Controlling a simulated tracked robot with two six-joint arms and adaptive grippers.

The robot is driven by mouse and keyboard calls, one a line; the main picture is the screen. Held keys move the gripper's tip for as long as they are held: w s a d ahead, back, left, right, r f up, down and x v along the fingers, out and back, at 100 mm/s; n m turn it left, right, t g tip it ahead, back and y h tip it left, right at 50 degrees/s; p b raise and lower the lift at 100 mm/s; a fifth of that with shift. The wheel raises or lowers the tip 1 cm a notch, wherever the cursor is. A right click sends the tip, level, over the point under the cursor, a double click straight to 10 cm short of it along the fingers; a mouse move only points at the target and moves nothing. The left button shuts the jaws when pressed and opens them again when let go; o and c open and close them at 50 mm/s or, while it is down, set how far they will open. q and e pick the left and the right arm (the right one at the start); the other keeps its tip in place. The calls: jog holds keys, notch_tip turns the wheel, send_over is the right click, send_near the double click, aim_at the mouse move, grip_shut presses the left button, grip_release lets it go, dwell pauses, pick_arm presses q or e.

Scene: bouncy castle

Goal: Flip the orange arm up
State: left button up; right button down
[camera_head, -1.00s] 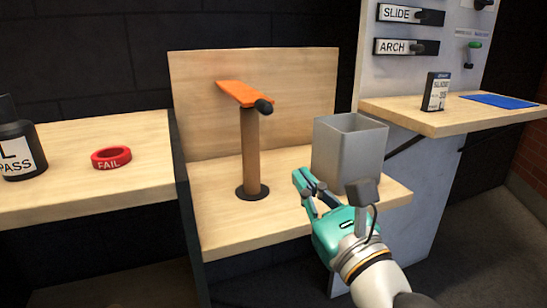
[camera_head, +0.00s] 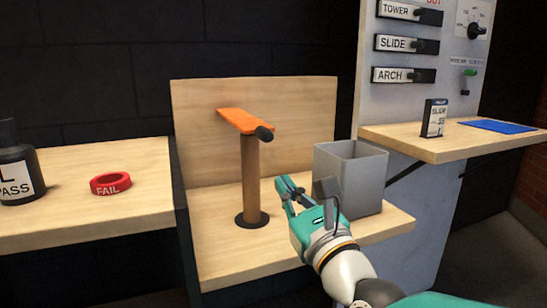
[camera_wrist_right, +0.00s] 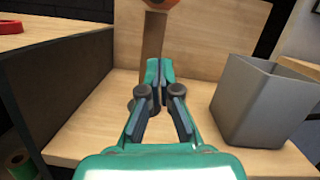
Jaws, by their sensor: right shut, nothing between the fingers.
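The orange arm (camera_head: 243,121) sits on top of a brown post (camera_head: 250,170) with a round black base on the wooden shelf. It slopes slightly down toward me and has a black knob (camera_head: 264,133) at its near end. In the right wrist view only part of the orange arm (camera_wrist_right: 160,4) shows at the top edge. My right gripper (camera_head: 286,188) is shut and empty, low to the right of the post and below the knob. In the right wrist view the closed fingertips (camera_wrist_right: 159,72) appear in front of the post. My left gripper is not in view.
A grey open bin (camera_head: 350,172) stands close to the right of my right gripper. A red FAIL ring (camera_head: 110,184) and a black PASS bottle (camera_head: 17,167) are on the left table. A labelled switch panel (camera_head: 407,62) rises at right. Air around the knob is clear.

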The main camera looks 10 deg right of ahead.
jog(key=w+a+r, duration=0.1)
jog(key=w+r, duration=0.2)
jog(key=r, duration=0.1)
jog(key=shift+w+a+r+p, duration=0.15)
jog(key=shift+a+r+p, duration=0.15)
jog(key=shift+r+p, duration=0.15)
